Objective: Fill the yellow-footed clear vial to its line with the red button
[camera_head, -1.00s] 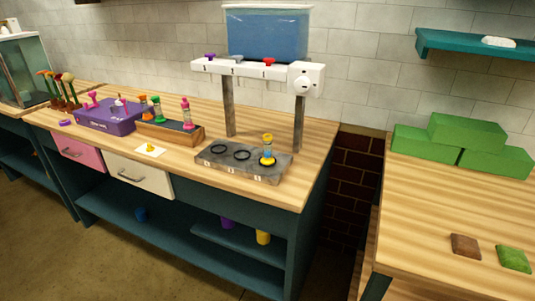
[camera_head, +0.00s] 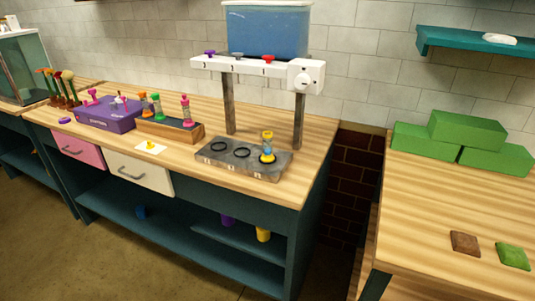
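The yellow-footed clear vial (camera_head: 267,147) stands upright on the right-hand spot of the grey stone base (camera_head: 218,164), under the dispenser. Its lower part looks blue; the exact level against its line is too small to tell. The red button (camera_head: 269,59) sits on top of the white dispenser bar (camera_head: 245,67), above the vial and right of a grey button (camera_head: 236,57) and a purple button (camera_head: 210,53). A clear tank of blue liquid (camera_head: 266,30) stands above the bar. Neither of my grippers is in view.
A purple box (camera_head: 106,117) and a wooden rack (camera_head: 172,131) with colored vials stand left on the bench. A white card with a yellow item (camera_head: 150,147) lies near the front edge. Green foam blocks (camera_head: 467,132) sit on the right table (camera_head: 420,215).

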